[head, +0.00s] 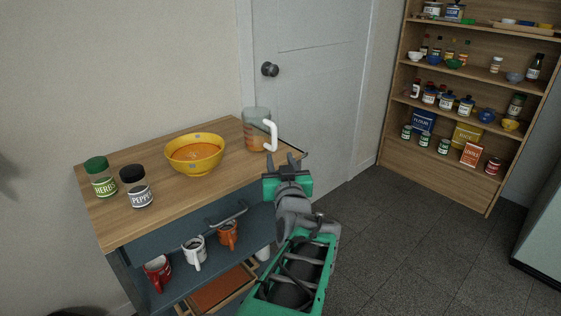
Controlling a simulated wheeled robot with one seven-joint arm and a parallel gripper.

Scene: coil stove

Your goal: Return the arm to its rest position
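My gripper (281,157) is at the right front corner of a wooden-topped cart (225,203), in the middle of the head view. Its two dark fingers point up and away from me, spread apart, with nothing seen between them. My green and grey arm reaches up from the bottom of the view. A clear pitcher (256,130) with a white handle stands on the cart just beyond and left of the fingers. The gripper appears apart from the pitcher, though the exact distance is hard to tell.
On the cart stand a yellow bowl (195,153) with orange contents, a herbs jar (100,178) and a pepper jar (136,187). Mugs sit on its lower shelf (177,285). A white door (310,90) stands behind. A stocked bookcase (440,160) is right; the floor (420,240) before it is clear.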

